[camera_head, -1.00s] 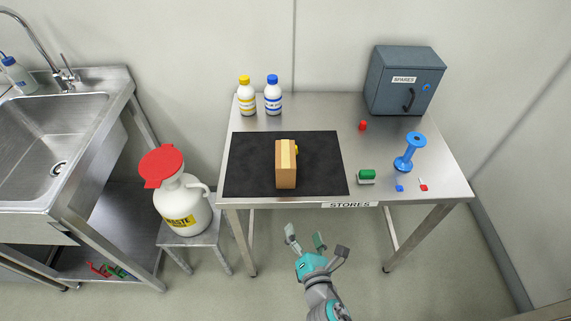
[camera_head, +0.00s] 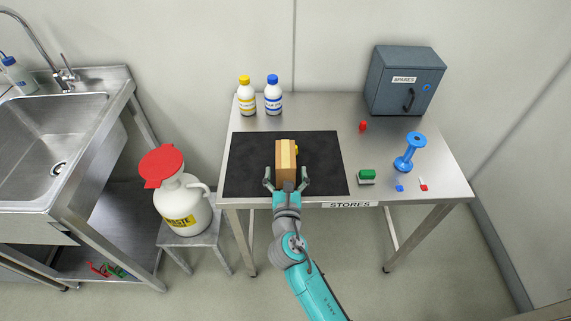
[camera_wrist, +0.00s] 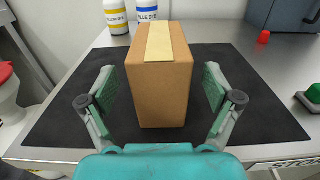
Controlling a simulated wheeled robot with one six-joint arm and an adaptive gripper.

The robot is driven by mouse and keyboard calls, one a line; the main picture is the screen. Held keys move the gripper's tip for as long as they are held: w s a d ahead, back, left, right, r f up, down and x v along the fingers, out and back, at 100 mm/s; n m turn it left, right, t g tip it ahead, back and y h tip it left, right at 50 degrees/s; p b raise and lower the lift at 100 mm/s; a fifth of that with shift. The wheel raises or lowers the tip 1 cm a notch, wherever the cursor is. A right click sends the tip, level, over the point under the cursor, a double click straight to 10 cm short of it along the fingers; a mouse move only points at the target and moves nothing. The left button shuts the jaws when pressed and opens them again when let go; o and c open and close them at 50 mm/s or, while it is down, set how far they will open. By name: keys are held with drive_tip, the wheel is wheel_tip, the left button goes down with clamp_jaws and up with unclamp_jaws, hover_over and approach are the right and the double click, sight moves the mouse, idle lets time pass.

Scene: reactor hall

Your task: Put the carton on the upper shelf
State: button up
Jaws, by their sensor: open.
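The carton (camera_head: 286,158) is a brown box with a pale tape strip along its top. It stands upright on the black mat (camera_head: 321,165) on the steel table. A small yellow thing shows just behind its right side in the head view. My gripper (camera_head: 286,181) is open at the near side of the carton. In the wrist view the carton (camera_wrist: 160,91) stands centred between my spread fingers (camera_wrist: 158,100), with a gap on each side. An upper shelf is not visible in these frames.
Yellow-capped (camera_head: 246,96) and blue-capped (camera_head: 273,96) bottles stand behind the mat. A grey SPARES cabinet (camera_head: 390,95), a blue spool (camera_head: 409,153), a green-topped block (camera_head: 367,176) and small red and blue pieces are on the right. A waste jug (camera_head: 183,200) and sink (camera_head: 50,145) are left.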

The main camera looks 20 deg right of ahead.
sight(285, 158)
drive_tip(key=shift+x, duration=2.6)
drive_tip(key=c, duration=1.6)
drive_tip(key=shift+r, duration=0.15)
clamp_jaws()
